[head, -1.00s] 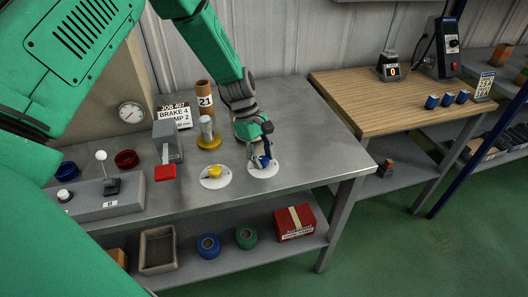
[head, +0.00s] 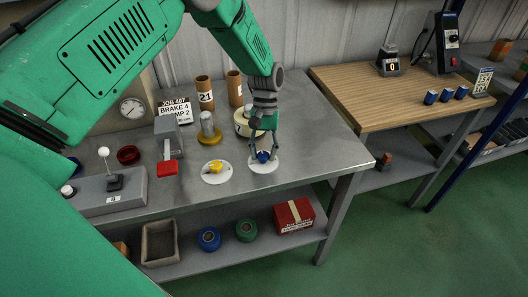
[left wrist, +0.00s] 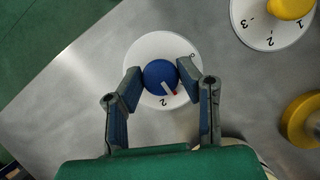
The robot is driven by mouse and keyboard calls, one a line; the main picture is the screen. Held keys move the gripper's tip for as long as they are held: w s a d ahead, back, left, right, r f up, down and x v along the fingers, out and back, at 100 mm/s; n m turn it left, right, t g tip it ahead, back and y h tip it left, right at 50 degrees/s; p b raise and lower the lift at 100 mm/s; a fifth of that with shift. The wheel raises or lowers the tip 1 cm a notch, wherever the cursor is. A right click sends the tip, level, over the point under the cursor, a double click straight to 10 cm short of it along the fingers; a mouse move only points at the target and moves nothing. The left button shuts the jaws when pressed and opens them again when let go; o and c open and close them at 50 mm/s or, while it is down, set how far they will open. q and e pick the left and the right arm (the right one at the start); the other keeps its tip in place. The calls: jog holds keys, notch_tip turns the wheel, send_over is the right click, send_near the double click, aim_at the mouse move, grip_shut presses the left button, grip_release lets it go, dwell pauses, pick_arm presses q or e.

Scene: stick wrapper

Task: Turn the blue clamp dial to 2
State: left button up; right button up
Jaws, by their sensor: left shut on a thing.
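The blue clamp dial (head: 262,157) sits on a round white plate (head: 264,168) near the front edge of the metal bench. In the left wrist view the blue dial (left wrist: 159,77) has a white pointer with a red tip. The pointer aims at the lower right, a little to the right of the printed 2 (left wrist: 163,102). My left gripper (left wrist: 160,76) is shut on the dial, one finger on each side. In the head view my left gripper (head: 264,154) comes down on it from above. My right gripper is not in view.
A yellow dial (head: 215,167) on its own white plate is just left. Behind stand a yellow-based post (head: 208,130), a cream roll (head: 241,124), cardboard tubes (head: 205,92) and a job card (head: 176,112). A red-handled clamp (head: 167,168) is farther left. The bench right of the dial is clear.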

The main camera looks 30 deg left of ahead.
pick_arm(q)
jog(key=m, duration=0.2)
jog(key=m+y, duration=0.1)
jog(key=m, duration=0.1)
jog(key=m+y, duration=0.1)
jog(key=m, duration=0.1)
jog(key=shift+w+r, duration=0.25)
jog(key=shift+w, duration=0.1)
dwell(0.4)
jog(key=o, duration=1.1)
jog(key=shift+o, duration=0.2)
jog(key=shift+f, duration=0.15)
jog(key=v, duration=1.2)
jog(key=shift+w+d, duration=0.25)
jog(key=shift+f, duration=0.25)
